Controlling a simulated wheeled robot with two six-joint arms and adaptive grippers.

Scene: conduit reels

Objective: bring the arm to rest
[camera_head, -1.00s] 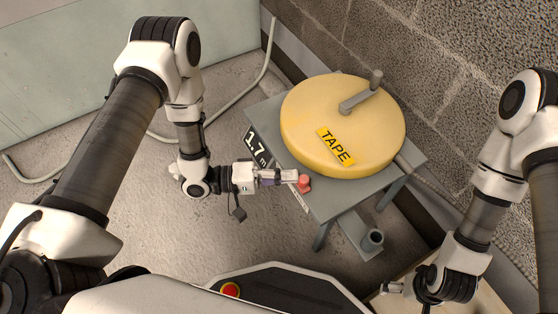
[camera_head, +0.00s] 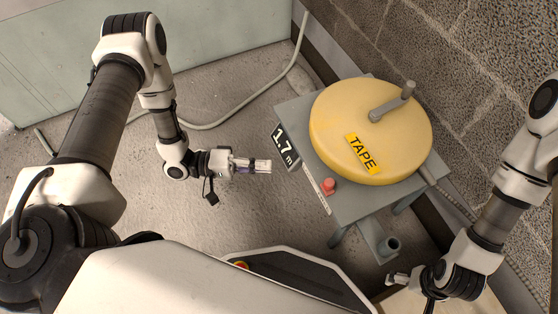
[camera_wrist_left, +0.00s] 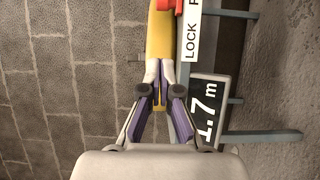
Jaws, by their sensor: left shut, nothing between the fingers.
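My left gripper (camera_head: 264,166) is shut and empty in the head view, over open floor just left of the reel stand. Its shut fingertips (camera_wrist_left: 159,78) also show in the left wrist view. The red button (camera_head: 328,186) on the stand's front corner is to the right of the left gripper and apart from it. My right gripper (camera_head: 392,279) is at the lower right. Its fingers are too small to tell whether they are open or shut.
The yellow TAPE reel (camera_head: 350,125) with a grey crank sits on a grey stand (camera_head: 360,205). A 1.7 m display (camera_head: 285,147) is on the stand's left side. A block wall (camera_head: 460,60) is behind. Pale conduit (camera_head: 260,92) runs across the floor at left.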

